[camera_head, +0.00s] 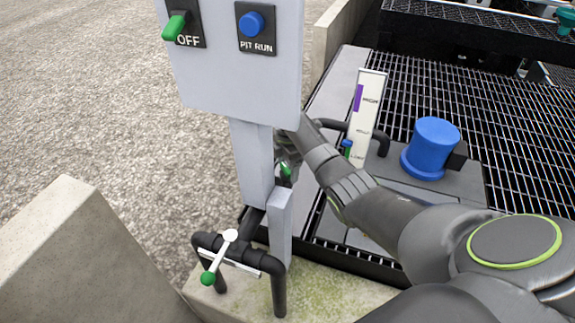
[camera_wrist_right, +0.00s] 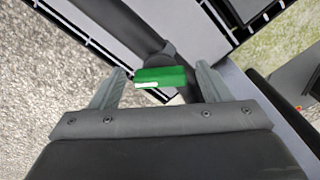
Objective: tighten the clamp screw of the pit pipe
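A green handle (camera_wrist_right: 162,76) shows in the right wrist view, in front of a dark pipe (camera_wrist_right: 118,22); I take it to be the clamp screw's. It lies between the two spread fingers of my right gripper (camera_wrist_right: 158,85), with a gap on each side. In the head view my right arm reaches in from the right, and the gripper (camera_head: 287,155) is partly hidden behind the grey post and box. A small green part (camera_head: 285,170) shows just below it. My left gripper is not in view.
A grey control box (camera_head: 235,80) on a post (camera_head: 253,165) stands close to my right gripper. A green-tipped lever (camera_head: 208,278) sits on black piping in front. A blue motor (camera_head: 432,148) and a white gauge (camera_head: 366,115) stand by the grating. Concrete walls (camera_head: 75,260) edge the gravel.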

